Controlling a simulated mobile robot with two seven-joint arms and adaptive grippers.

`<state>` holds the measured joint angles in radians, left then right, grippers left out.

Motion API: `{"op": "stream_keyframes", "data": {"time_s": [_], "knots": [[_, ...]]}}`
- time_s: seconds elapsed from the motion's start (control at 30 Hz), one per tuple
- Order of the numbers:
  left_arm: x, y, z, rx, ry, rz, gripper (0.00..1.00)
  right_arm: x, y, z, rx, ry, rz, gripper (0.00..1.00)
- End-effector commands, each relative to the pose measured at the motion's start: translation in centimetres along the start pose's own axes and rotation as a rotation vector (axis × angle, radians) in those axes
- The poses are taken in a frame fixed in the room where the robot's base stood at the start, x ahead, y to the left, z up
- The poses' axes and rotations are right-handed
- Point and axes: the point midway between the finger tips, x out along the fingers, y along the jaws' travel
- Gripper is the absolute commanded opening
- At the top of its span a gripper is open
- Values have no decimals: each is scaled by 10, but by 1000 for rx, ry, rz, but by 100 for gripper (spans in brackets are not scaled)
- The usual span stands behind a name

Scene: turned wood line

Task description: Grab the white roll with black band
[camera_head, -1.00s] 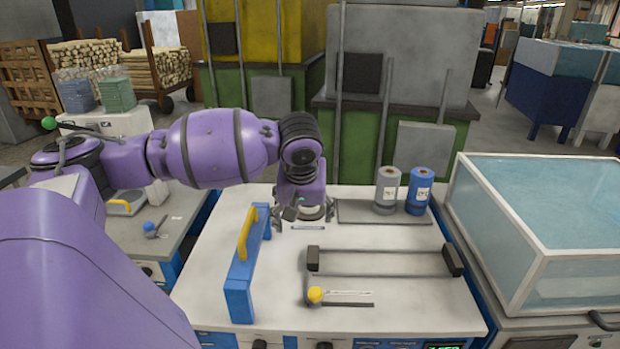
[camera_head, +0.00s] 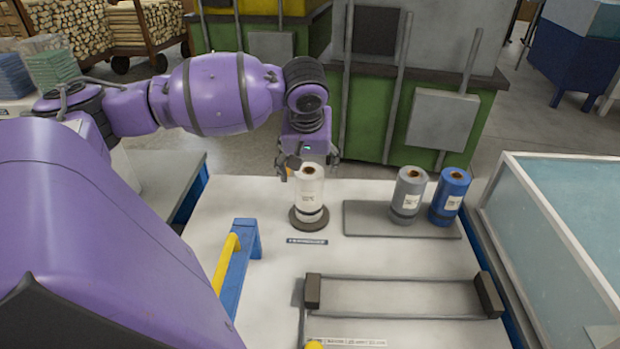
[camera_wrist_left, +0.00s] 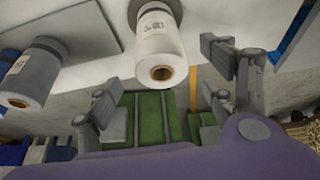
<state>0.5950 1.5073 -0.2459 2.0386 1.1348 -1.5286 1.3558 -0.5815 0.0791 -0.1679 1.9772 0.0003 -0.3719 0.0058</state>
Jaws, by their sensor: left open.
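The white roll (camera_head: 309,190) with a dark band near its foot stands upright on a round dark base at the back of the light worktable. My left gripper (camera_head: 311,165) is open, its fingers at the height of the roll's top and just behind it. In the left wrist view the white roll (camera_wrist_left: 160,42) shows its brown core end, and the open left gripper (camera_wrist_left: 166,78) has one finger to each side, with nothing held. Whether a finger touches the roll I cannot tell. My right gripper is out of view.
A grey roll (camera_head: 408,195) and a blue roll (camera_head: 450,196) stand on a grey plate (camera_head: 365,222) to the right. A blue frame with a yellow bar (camera_head: 226,262) stands at front left. A clear-walled tank (camera_head: 540,250) borders the table on the right.

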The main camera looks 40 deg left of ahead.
Motion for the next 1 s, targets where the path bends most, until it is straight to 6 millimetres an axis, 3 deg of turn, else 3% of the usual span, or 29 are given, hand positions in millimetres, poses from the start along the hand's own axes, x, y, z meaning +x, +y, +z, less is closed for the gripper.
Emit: {"op": "stream_keyframes", "data": {"time_s": [0.37,0.6,0.87,1.0], "knots": [[35,-1,2,0,-3,-2,75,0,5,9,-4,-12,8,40],[71,-1,5,-1,-3,-2,75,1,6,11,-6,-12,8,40],[77,-1,4,1,0,0,75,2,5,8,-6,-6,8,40],[77,-1,4,1,0,0,60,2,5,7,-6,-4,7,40]]}}
